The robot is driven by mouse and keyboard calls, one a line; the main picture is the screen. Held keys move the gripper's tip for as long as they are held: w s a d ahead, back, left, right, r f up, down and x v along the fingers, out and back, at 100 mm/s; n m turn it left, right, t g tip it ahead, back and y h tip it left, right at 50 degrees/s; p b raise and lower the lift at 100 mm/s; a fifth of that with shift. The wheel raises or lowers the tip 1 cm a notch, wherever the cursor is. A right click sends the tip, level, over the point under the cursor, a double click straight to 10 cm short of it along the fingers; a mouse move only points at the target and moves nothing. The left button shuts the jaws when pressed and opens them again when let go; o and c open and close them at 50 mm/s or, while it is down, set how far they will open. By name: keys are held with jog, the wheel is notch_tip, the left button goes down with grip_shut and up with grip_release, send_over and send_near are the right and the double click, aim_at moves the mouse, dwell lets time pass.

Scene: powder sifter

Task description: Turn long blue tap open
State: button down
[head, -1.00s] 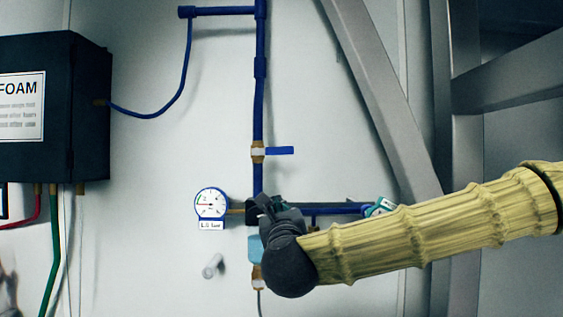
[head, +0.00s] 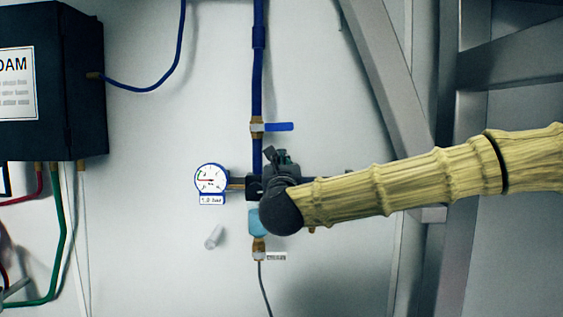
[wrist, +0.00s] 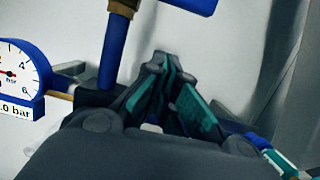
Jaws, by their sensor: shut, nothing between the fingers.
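The long blue tap (head: 279,127) is a flat blue handle on a brass valve (head: 257,127) in the vertical blue pipe. It points right, crosswise to the pipe. In the wrist view the blue handle (wrist: 190,5) is cut off at the top edge. My gripper (head: 276,153) is just below the handle in the head view, apart from it, with its fingers pointing up. In the wrist view my gripper (wrist: 162,60) is shut and empty, its fingertips together. The gripper's dark body hides part of the pipe junction.
A pressure gauge (head: 211,179) is left of the junction, with a light blue part (head: 258,221) below. The black foam box (head: 80,90) hangs at left. A grey diagonal beam (head: 390,80) stands at right. The wall right of the handle is clear.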

aim_at(272, 127)
notch_tip(272, 127, up, 4)
jog(key=shift+a+f+p, duration=0.1)
jog(key=shift+a+p, duration=0.05)
jog(key=shift+p, duration=0.7)
